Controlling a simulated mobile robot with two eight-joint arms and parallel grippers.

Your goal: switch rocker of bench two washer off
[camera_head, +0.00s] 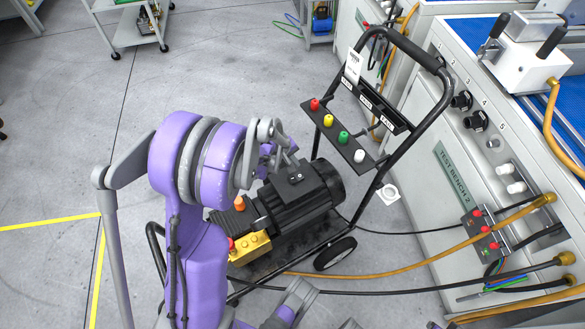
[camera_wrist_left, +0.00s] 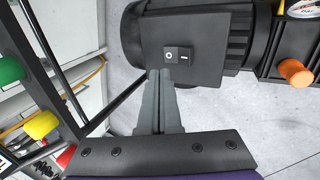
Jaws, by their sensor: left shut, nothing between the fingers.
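The bench two washer is a black motor-driven unit (camera_head: 318,190) on a wheeled cart, beside the bench labelled TEST BENCH 2. Its small black rocker (camera_wrist_left: 179,55), marked O on the left and I on the right, sits on a flat black cover in the left wrist view. I cannot tell which side is pressed in. My left gripper (camera_wrist_left: 160,74) is shut and empty, its tips just below the O side; I cannot tell whether they touch. In the head view my left gripper (camera_head: 290,160) is above the motor cover, small and partly hidden by its wrist.
The cart's black handle frame (camera_head: 427,112) and its panel of coloured knobs (camera_head: 341,135) rise beside the motor. Test bench 2 (camera_head: 420,190) stands to the right, with hoses and cables trailing to the cart. The floor at left is open.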

